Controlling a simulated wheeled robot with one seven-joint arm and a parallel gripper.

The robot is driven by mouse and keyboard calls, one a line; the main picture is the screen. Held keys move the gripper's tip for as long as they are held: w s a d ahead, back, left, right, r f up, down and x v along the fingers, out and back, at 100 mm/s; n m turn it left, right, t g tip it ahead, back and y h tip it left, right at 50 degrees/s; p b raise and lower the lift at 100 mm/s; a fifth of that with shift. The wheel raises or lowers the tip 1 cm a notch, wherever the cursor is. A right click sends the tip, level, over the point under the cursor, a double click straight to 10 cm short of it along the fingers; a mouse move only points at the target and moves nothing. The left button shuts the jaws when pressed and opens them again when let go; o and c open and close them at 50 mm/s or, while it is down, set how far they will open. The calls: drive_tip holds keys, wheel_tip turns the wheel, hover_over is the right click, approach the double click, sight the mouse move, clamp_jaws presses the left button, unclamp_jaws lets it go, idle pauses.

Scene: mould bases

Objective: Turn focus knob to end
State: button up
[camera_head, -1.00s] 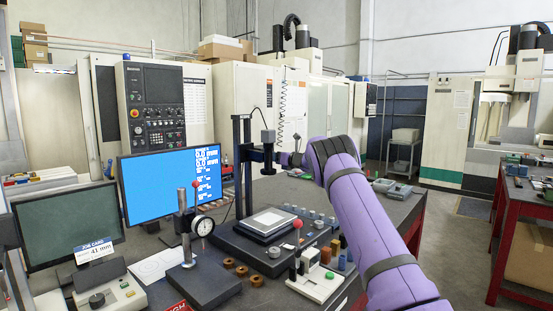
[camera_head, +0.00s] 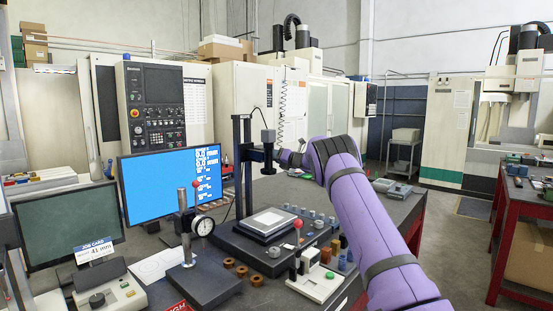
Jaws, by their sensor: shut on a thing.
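The measuring stand has a dark upright column (camera_head: 238,165) with a camera head (camera_head: 268,140) on an arm near its top. The focus knob sits at the side of that head, at the tip of my arm; it is small and mostly hidden by the jaws. My gripper (camera_head: 278,156) reaches in from the right and is shut on the knob. The fingers are too small to make out singly. Below the head, a pale square stage plate (camera_head: 268,221) lies on the stand's dark base (camera_head: 245,240). The monitor (camera_head: 170,190) shows a blue screen with white readouts.
A dial gauge stand (camera_head: 203,226) is left of the base. A dark screen with a job card (camera_head: 96,249) stands at far left.

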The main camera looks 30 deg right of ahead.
drive_tip(key=m, duration=2.9)
drive_tip(key=shift+f+m, duration=0.15)
drive_tip(key=shift+m, duration=0.15)
idle(0.3)
drive_tip(key=o, duration=0.9)
